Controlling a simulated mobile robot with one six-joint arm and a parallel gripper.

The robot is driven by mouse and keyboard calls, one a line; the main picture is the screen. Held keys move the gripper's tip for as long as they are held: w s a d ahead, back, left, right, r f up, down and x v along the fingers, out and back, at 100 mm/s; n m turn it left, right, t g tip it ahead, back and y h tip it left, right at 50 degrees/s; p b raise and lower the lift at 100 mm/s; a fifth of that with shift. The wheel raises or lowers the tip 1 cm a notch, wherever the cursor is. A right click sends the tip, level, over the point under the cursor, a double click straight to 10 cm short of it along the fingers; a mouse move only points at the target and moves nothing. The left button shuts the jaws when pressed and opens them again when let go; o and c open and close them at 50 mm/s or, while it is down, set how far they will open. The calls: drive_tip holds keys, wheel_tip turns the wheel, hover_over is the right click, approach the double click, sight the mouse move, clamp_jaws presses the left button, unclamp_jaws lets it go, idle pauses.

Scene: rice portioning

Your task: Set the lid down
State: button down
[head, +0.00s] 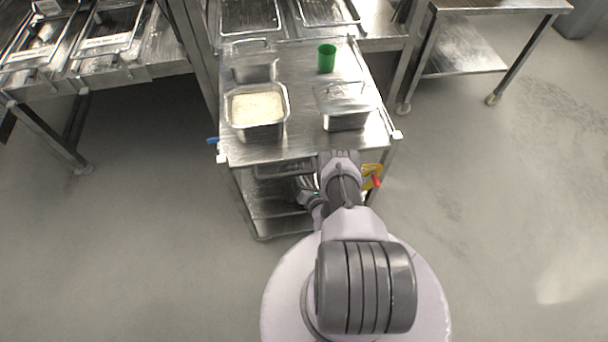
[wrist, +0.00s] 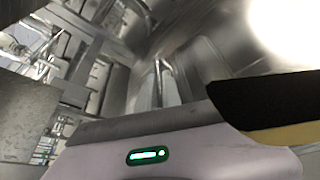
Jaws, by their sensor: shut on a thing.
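My gripper (head: 306,186) is at the front edge of the steel cart, partly hidden by my arm. It is shut on the lid (head: 283,169), a grey metal panel that appears in front of and just below the cart top's front edge. In the wrist view, a large ridged metal surface, apparently the lid (wrist: 205,65), fills the middle above my gripper's body. The fingertips and their exact grip are not clear. An open steel pan of white rice (head: 258,106) stands on the cart's left side.
The cart top (head: 300,140) also holds a steel pan (head: 345,119) at right, a smaller pan (head: 254,70) at back left and a green cup (head: 326,57). Bare cart top shows between the two front pans and along the front. A yellow and red item (head: 371,177) is by the right front.

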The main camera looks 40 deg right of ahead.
drive_tip(key=shift+w+d+f+b, duration=0.2)
drive_tip(key=shift+w+d, duration=0.1)
drive_tip(key=shift+d, duration=0.25)
drive_tip(key=shift+w+d+f+b, duration=0.15)
drive_tip(key=shift+w+d, duration=0.1)
drive_tip(key=shift+d, duration=0.25)
drive_tip(key=shift+w+d+f+b, duration=0.2)
drive_tip(key=shift+w+d+b, duration=0.1)
drive_tip(key=shift+d+b, duration=0.2)
wheel_tip(320, 180, down, 3)
drive_tip(key=shift+f+b, duration=0.2)
drive_tip(key=shift+b, duration=0.8)
drive_tip(key=shift+r, duration=0.2)
drive_tip(key=c, duration=1.5)
unclamp_jaws()
drive_tip(key=shift+a, duration=0.1)
drive_tip(key=shift+c, duration=0.2)
drive_tip(key=shift+s+r+p, duration=0.1)
drive_tip(key=shift+s+p, duration=0.05)
drive_tip(key=shift+p, duration=0.2)
drive_tip(key=p+v, duration=0.3)
drive_tip(key=v, duration=0.8)
drive_tip(key=shift+s+a+r, duration=0.15)
drive_tip(key=shift+s, duration=0.2)
